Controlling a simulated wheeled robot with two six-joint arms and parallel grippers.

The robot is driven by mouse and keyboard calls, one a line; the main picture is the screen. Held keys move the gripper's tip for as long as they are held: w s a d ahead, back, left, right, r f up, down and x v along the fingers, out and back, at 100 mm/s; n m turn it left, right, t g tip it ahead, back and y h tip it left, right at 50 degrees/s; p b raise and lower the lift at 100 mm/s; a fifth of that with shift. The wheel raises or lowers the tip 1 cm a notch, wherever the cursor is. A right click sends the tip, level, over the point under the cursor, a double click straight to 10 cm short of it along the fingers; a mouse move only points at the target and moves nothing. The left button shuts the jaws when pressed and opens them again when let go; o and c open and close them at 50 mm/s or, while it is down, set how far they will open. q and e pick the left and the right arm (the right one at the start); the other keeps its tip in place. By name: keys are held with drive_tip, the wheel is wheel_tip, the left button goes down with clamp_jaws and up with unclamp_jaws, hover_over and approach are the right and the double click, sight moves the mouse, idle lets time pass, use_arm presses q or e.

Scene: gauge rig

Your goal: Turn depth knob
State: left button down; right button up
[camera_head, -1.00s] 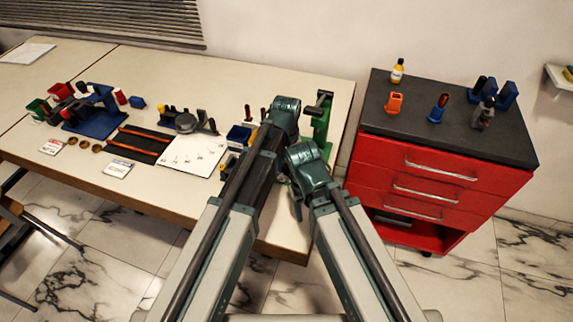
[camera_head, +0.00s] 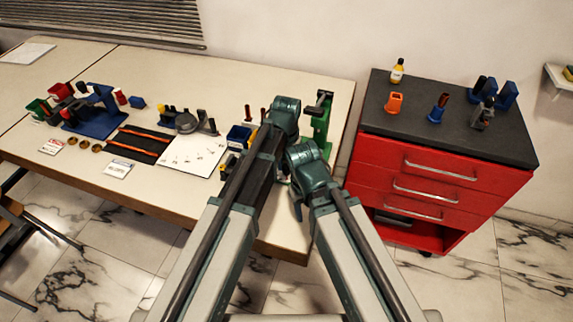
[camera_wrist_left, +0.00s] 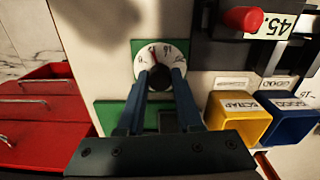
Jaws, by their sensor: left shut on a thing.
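The depth knob (camera_wrist_left: 159,78) is a dark round knob in the middle of a white dial (camera_wrist_left: 143,62) with dark marks and a red pointer line near its top. The dial is mounted on a green stand (camera_wrist_left: 115,118). My left gripper (camera_wrist_left: 160,85) is shut on the knob, one blue finger on each side of it. In the head view my own arms hide the left fingertips and the knob; part of the green stand (camera_head: 322,122) shows just right of my left arm.
Beside the dial are a yellow scrap bin (camera_wrist_left: 238,118), a blue bin (camera_wrist_left: 290,120) and a red knob (camera_wrist_left: 243,19) by a "45" label. In the head view, a red drawer cabinet (camera_head: 430,185) stands right of the table, and several fixtures fill the table's left.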

sight(287, 166)
use_arm(q)
drive_tip(key=c, duration=0.6)
unclamp_jaws()
drive_tip(key=shift+o, duration=0.2)
wheel_tip(287, 166, up, 14)
drive_tip(key=p, duration=1.3)
drive_tip(key=shift+p, duration=0.4)
use_arm(e)
wheel_tip(287, 166, up, 14)
use_arm(q)
drive_tip(key=shift+f, duration=0.15)
use_arm(e)
drive_tip(key=shift+f, duration=0.1)
use_arm(q)
drive_tip(key=s+a, duration=0.3)
drive_tip(key=s, duration=0.5)
drive_tip(key=s+a+m+y, duration=0.1)
drive_tip(key=s+a, duration=0.2)
drive_tip(key=s, duration=0.5)
drive_tip(key=shift+s, duration=0.4)
